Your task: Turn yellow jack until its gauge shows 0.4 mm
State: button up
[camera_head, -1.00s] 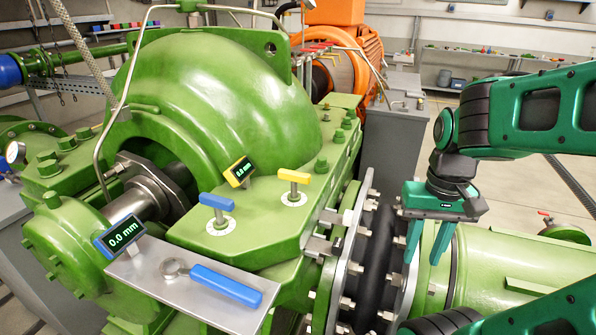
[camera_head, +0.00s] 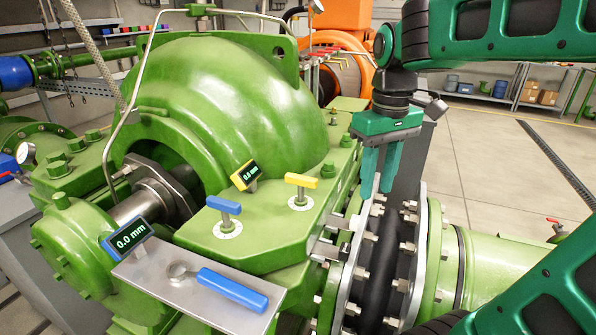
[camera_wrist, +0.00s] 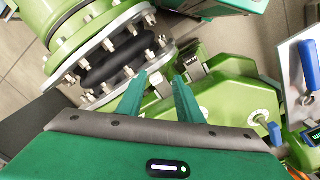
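The yellow jack (camera_head: 301,182) stands upright on the green casing flange, a yellow T-handle over a white dial. Its yellow-framed gauge (camera_head: 246,175) is beside it to the left and appears to read 0.0 mm. My gripper (camera_head: 380,180) is open and empty, fingers pointing down, to the right of the yellow jack and apart from it. In the wrist view my two fingers (camera_wrist: 160,98) are spread with nothing between them. I cannot make out the yellow jack in that view.
A blue jack (camera_head: 224,207) stands left of the yellow one; its blue gauge (camera_head: 127,237) reads 0.0 mm. A blue-handled wrench (camera_head: 231,287) lies on a metal plate (camera_head: 165,285). Bolted flanges (camera_head: 385,245) lie below my gripper. The large green casing dome (camera_head: 220,95) rises behind the jacks.

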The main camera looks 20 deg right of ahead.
aim_at(301, 176)
jog(key=w+a+r+n, duration=0.8)
jog(key=w+a+r, duration=0.2)
jog(key=w+a, duration=0.15)
jog(key=f, duration=1)
jog(key=shift+s+a+f, duration=0.2)
jog(key=shift+s+f, duration=0.05)
jog(key=shift+s, duration=0.15)
jog(key=shift+c, duration=0.6)
grip_shut()
jog(key=shift+a, duration=0.15)
